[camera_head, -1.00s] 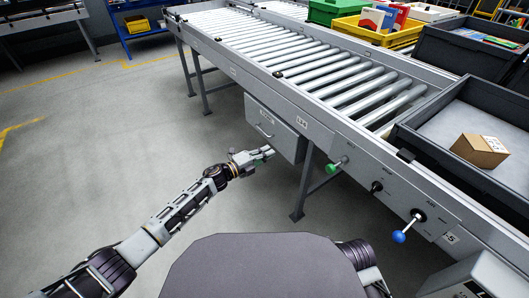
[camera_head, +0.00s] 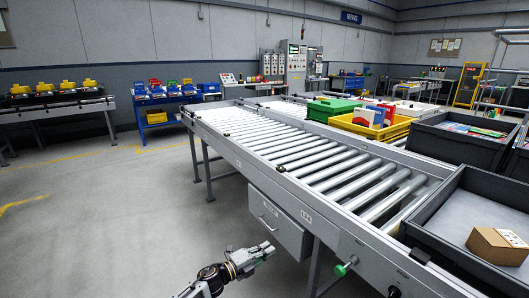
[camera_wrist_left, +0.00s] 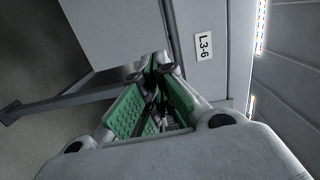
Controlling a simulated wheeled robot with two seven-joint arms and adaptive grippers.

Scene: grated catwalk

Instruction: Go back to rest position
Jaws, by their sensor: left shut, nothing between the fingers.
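My left gripper (camera_head: 264,250) is low in the head view, in front of the roller conveyor (camera_head: 330,165). It is shut and empty. In the left wrist view its green-padded fingers (camera_wrist_left: 157,75) come together at the tips, with nothing between them. A grey drawer box (camera_head: 277,222) with a handle hangs under the conveyor just beyond the gripper, and the two look apart. In the left wrist view a panel with an "L3-6" label (camera_wrist_left: 204,47) lies beyond the fingertips.
A black tray (camera_head: 475,215) with a cardboard box (camera_head: 497,246) stands at the right. Yellow (camera_head: 372,122) and green (camera_head: 332,108) bins stand on the conveyor. The floor (camera_head: 110,220) at the left is clear.

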